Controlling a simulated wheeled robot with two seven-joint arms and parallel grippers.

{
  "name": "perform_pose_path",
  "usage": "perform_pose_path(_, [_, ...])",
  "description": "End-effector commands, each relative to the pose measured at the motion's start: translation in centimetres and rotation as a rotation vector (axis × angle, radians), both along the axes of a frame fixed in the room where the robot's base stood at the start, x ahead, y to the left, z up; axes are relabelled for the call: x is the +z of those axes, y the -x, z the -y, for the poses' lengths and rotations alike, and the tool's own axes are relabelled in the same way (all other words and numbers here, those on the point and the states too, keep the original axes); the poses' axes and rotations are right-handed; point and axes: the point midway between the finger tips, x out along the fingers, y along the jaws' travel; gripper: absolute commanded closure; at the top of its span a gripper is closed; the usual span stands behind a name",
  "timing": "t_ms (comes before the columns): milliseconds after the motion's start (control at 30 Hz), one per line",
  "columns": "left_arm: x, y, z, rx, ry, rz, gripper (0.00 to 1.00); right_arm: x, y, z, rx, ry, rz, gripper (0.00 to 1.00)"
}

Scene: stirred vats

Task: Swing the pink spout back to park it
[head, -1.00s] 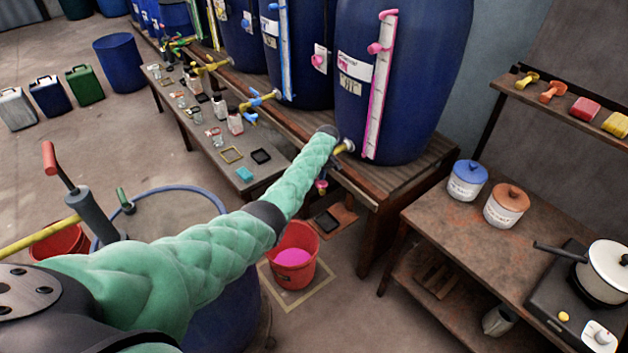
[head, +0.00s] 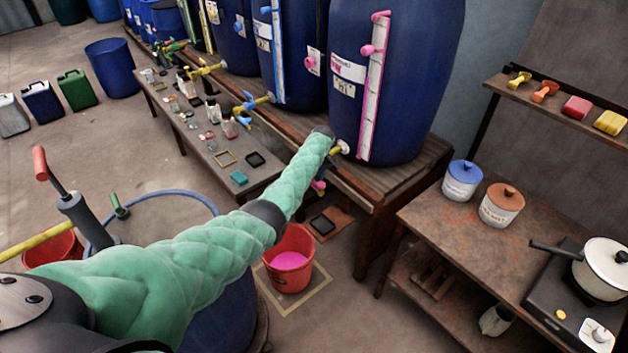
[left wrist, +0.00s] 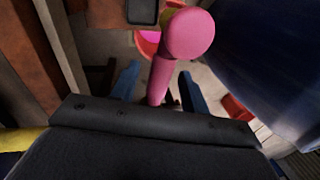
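The pink spout (left wrist: 185,45) fills the middle of the left wrist view, with a thick rounded end and a stem running down between my fingers. In the head view only a small pink part of it (head: 318,187) shows below my left forearm. My left gripper (left wrist: 159,80) has its two fingers apart, one on each side of the stem, with gaps visible. The blue vat (head: 395,75) with the pink sight tube stands behind on the bench. My left arm hides most of the gripper and spout in the head view. My right gripper is out of view.
A red bucket (head: 291,278) with pink liquid stands on the floor below the spout. A small black tray (head: 323,225) lies by the bench leg. A low table (head: 205,150) with jars is left of the bench, and a side table (head: 440,225) with pots is right.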

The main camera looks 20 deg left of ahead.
Motion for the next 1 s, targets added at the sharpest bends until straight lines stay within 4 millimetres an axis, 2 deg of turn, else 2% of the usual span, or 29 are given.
perform_pose_path(267, [0.2, 0.0, 0.1, 0.0, 0.0, 0.0, 0.55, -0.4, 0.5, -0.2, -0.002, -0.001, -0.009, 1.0])
perform_pose_path(467, [2.4, -0.5, 0.3, 0.0, 0.0, 0.002, 0.55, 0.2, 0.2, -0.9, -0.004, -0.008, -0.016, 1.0])
perform_pose_path(533, [3.5, -0.7, 0.5, 0.0, 0.001, 0.002, 0.55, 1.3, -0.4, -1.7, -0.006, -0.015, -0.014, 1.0])
perform_pose_path(700, [5.9, -1.0, 0.8, 0.0, 0.001, 0.001, 0.55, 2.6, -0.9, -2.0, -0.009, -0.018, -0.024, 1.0])
perform_pose_path(833, [7.0, -1.2, 0.9, 0.0, 0.001, -0.001, 0.55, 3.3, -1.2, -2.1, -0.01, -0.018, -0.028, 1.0])
perform_pose_path(1000, [7.5, -1.2, 0.9, 0.0, 0.0, -0.001, 0.55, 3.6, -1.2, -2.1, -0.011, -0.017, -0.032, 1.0])
